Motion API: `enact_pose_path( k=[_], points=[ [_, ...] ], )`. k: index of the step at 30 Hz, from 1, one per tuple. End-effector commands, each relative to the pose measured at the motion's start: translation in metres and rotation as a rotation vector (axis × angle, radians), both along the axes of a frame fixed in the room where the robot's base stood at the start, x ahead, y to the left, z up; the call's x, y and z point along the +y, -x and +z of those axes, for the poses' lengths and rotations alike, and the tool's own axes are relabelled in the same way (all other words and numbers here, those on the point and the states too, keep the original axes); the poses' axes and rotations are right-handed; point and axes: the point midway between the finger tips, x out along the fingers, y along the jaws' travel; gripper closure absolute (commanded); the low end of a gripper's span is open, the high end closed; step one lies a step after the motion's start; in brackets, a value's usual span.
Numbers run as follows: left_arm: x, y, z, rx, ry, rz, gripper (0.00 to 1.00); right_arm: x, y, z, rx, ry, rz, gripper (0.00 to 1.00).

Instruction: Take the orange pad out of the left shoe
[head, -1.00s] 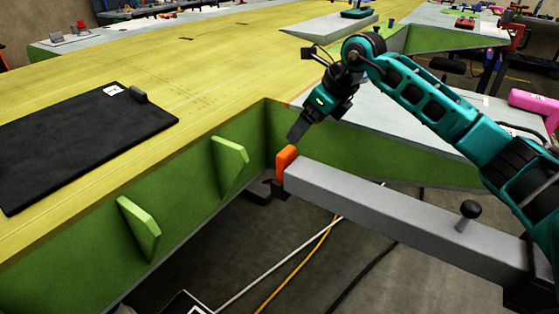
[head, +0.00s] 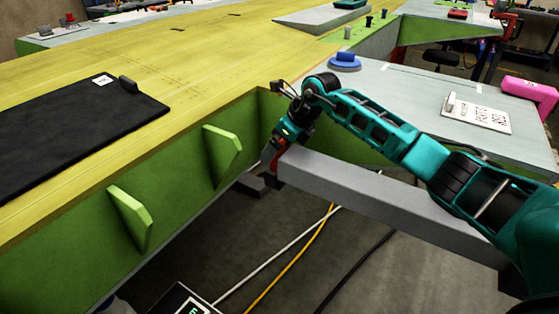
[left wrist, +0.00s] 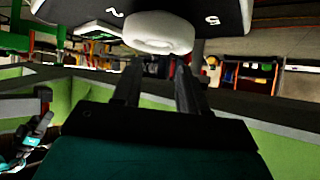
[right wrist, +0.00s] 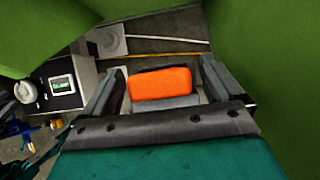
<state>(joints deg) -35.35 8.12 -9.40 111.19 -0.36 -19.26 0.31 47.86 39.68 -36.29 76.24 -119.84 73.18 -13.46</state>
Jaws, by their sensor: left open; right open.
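The orange pad (right wrist: 160,84) lies between the two spread fingers of my right gripper (right wrist: 161,72) in the right wrist view, with a gap on each side, wider on the right. A grey part (right wrist: 168,103), seemingly the shoe or bar end, shows just below the pad. My left gripper (left wrist: 155,82) is open and empty in the left wrist view, and outside the head view.
The green jig wall (head: 75,245) with light green ribs (head: 222,155) runs close left of the bar end. A black mat (head: 75,135) lies on the yellow wing skin. Cables cross the floor below. A white knob (left wrist: 158,32) is above my left fingers.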

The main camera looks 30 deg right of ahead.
Motion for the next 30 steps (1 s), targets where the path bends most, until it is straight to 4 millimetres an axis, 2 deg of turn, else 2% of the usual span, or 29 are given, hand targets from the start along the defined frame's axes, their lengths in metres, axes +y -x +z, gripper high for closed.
enact_pose_path(
  k=[5,22,30],
  points=[
    [0.0002,0.0,0.0006,0.0,0.0,0.0,0.57,-0.0002,-0.0002,0.0014,-0.001,0.0,0.0,0.07],
    [0.0008,0.005,-0.0023,0.011,-0.002,0.001,0.57,-0.0002,-0.0001,0.0016,-0.001,0.0,0.0,0.62],
    [0.0012,0.0052,-0.0024,0.012,-0.002,0.001,0.57,-0.0002,-0.0003,0.0029,-0.002,0.0,0.0,0.64]
  ],
)
